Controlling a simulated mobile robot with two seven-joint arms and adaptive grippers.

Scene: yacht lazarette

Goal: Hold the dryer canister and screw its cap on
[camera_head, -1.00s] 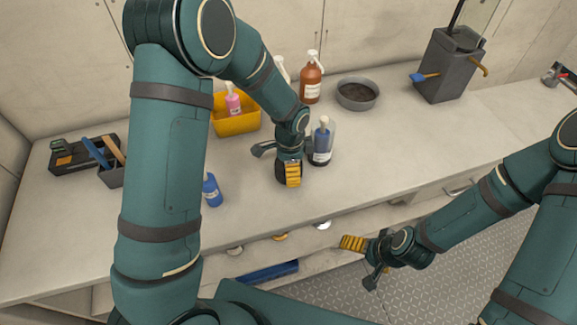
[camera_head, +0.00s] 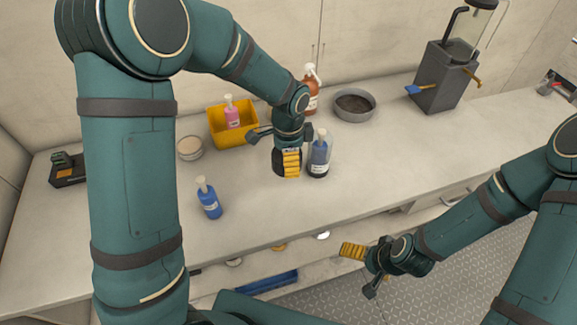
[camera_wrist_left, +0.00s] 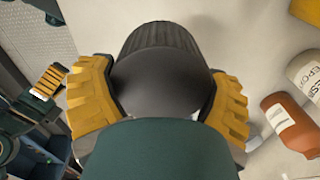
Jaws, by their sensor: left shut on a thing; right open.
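My left gripper (camera_head: 288,163) is shut on a dark, rounded, ribbed piece (camera_head: 279,158) over the counter. In the left wrist view this piece (camera_wrist_left: 162,75) sits between the two yellow fingers; I cannot tell whether it is the cap or part of the canister. My right gripper (camera_head: 362,268) is open and empty, low in front of the counter. It also shows in the left wrist view (camera_wrist_left: 35,98).
A blue pump bottle (camera_head: 209,199), a jar (camera_head: 190,148), a yellow bin (camera_head: 218,137) with a pink bottle, a brown bottle (camera_head: 310,100), a grey pan (camera_head: 337,113) and a grey dispenser (camera_head: 436,83) stand on the counter (camera_head: 400,150). The counter's front right is clear.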

